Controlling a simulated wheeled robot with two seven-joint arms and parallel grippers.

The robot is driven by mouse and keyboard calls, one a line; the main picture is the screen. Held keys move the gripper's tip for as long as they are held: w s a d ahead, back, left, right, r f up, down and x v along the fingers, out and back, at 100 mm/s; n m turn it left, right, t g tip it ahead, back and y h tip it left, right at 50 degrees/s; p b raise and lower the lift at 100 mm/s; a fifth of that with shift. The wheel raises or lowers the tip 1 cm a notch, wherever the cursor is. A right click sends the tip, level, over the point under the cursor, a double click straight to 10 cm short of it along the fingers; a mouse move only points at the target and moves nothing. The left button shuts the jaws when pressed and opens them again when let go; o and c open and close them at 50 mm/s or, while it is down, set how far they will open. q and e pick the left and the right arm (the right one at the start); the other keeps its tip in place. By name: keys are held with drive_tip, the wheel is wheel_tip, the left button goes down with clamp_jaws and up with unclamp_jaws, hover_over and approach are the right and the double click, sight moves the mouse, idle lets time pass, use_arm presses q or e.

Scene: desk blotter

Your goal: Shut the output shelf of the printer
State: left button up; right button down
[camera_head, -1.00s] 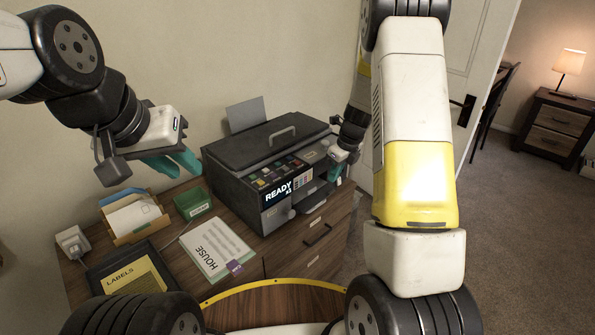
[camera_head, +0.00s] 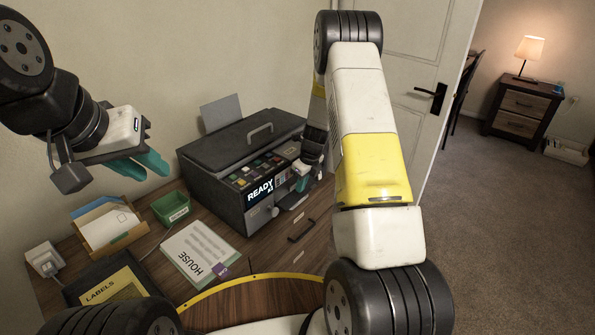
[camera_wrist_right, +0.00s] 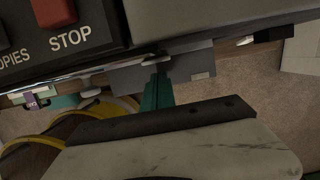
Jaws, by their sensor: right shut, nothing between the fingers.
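The dark printer (camera_head: 225,155) stands on the wooden desk with its lid closed and a "READY" display. Its output shelf (camera_head: 293,201) shows as a small grey piece jutting from the lower front, partly hidden by my right gripper. My right gripper (camera_head: 303,184) is shut and empty, close against the printer's front by the shelf. In the right wrist view its teal fingers (camera_wrist_right: 157,92) point at a grey plate below the STOP button; I cannot tell whether they touch it. My left gripper (camera_head: 141,168) is open and empty in the air, left of the printer.
A green tray (camera_head: 171,207), an envelope holder (camera_head: 110,228), a HOUSE sheet (camera_head: 198,252) and a LABELS folder (camera_head: 108,285) lie on the desk's left part. Open floor (camera_head: 500,220) lies to the right.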

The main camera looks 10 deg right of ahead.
sight(293, 180)
drive_tip(key=shift+w+a, duration=0.25)
drive_tip(key=shift+w, duration=0.2)
drive_tip(key=shift+w+a, duration=0.85)
drive_tip(key=shift+w, duration=0.15)
drive_tip(key=shift+r, duration=0.1)
